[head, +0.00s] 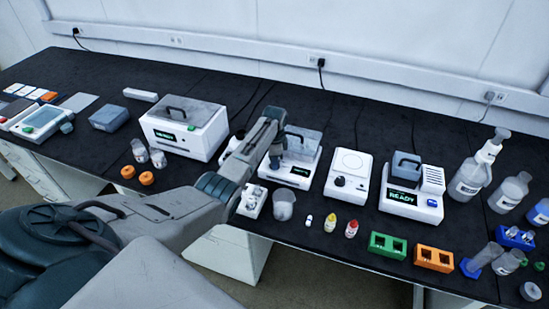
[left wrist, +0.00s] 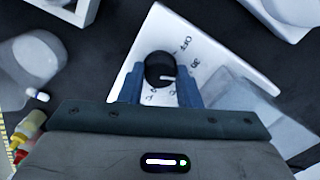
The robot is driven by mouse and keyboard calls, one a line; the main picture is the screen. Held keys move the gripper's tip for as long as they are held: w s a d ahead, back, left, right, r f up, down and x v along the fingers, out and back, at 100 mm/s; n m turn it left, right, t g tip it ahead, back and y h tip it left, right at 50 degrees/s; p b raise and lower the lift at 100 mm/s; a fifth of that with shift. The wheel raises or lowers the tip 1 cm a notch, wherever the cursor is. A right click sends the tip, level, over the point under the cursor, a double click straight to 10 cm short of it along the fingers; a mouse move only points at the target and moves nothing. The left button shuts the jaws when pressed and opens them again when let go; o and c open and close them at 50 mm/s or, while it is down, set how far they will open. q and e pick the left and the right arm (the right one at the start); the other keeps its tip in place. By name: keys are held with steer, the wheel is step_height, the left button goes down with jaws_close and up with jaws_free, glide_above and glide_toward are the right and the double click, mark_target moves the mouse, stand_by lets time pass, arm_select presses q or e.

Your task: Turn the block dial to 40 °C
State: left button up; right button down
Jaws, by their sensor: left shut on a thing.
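The block dial is a round black knob (left wrist: 159,67) with a white pointer mark. It sits on the white front panel of the block heater (left wrist: 212,58), with printed numbers around it. One number looks like 30; the others are hard to read. The heater, with a clear lid and a green display, also shows in the head view (head: 301,183). My left gripper (left wrist: 159,90) is shut on the dial, one blue finger on each side. In the head view my left gripper (head: 272,160) reaches down at the heater's front left and hides the dial. My right gripper is not in view.
A white hotplate (head: 347,177) stands right of the heater, and a large READY instrument (head: 186,129) stands left. A beaker (head: 284,205) and small bottles (head: 351,229) stand in front. Green (head: 387,246) and orange (head: 433,259) racks are at the front edge.

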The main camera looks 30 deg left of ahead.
arm_select(q)
steer(key=m, duration=0.4)
steer(key=shift+w+r+m+p, duration=0.1)
steer(key=shift+r+m+p, duration=0.05)
steer(key=shift+m+p, duration=0.25)
steer(key=m, duration=0.4)
steer(key=shift+m, duration=0.3)
steer(key=o, duration=1)
steer(key=shift+c, duration=0.2)
step_height(320, 180, up, 11)
steer(key=b, duration=0.1)
steer(key=shift+b, duration=0.4)
steer(key=shift+f, duration=0.2)
